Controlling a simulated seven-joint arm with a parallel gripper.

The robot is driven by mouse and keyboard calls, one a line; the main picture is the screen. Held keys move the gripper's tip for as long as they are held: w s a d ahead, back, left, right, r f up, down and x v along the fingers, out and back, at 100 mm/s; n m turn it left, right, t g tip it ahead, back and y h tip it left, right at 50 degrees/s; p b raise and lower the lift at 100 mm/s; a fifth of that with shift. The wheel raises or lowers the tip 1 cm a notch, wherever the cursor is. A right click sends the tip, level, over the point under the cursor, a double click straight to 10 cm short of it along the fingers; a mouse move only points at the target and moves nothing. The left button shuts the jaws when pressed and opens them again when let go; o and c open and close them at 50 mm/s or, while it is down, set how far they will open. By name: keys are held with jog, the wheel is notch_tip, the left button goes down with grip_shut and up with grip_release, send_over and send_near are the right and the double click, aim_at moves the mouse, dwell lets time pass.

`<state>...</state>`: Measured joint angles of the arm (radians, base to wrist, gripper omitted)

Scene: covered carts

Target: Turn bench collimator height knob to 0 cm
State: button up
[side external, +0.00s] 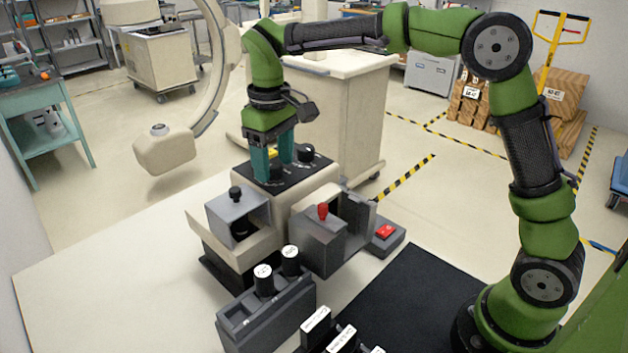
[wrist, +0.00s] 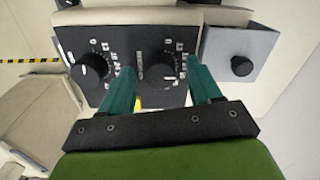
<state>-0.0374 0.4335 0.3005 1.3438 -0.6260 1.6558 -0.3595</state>
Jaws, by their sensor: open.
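A black panel (side external: 262,178) on top of a cream bench unit carries two black dial knobs with white number scales. One knob (wrist: 163,66) sits between my fingers in the wrist view, its white pointer mark toward the lower side. The other knob (wrist: 90,71) is to its left, clear of the fingers; it also shows in the side view (side external: 306,152). The labels are too small to tell which is the collimator height knob. My gripper (side external: 275,177) is open, pointing down, with its teal fingers on either side of the first knob. Contact cannot be told.
A grey box (side external: 238,212) with a black knob stands beside the panel. A dark box with a red-topped lever (side external: 323,212) and a red button (side external: 386,231) are in front. A rack with white-capped cylinders (side external: 264,278) is nearer. The white tabletop (side external: 95,275) at left is clear.

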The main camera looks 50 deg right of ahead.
jog(key=shift+f, duration=0.25)
jog(key=c, duration=1)
jog(key=shift+c, duration=0.2)
jog(key=shift+n, duration=0.4)
jog(key=n, duration=0.6)
jog(key=shift+d, duration=0.1)
jog(key=n, duration=0.4)
jog(key=shift+w+n, duration=0.1)
jog(key=shift+n, duration=1.9)
jog(key=shift+r, duration=0.1)
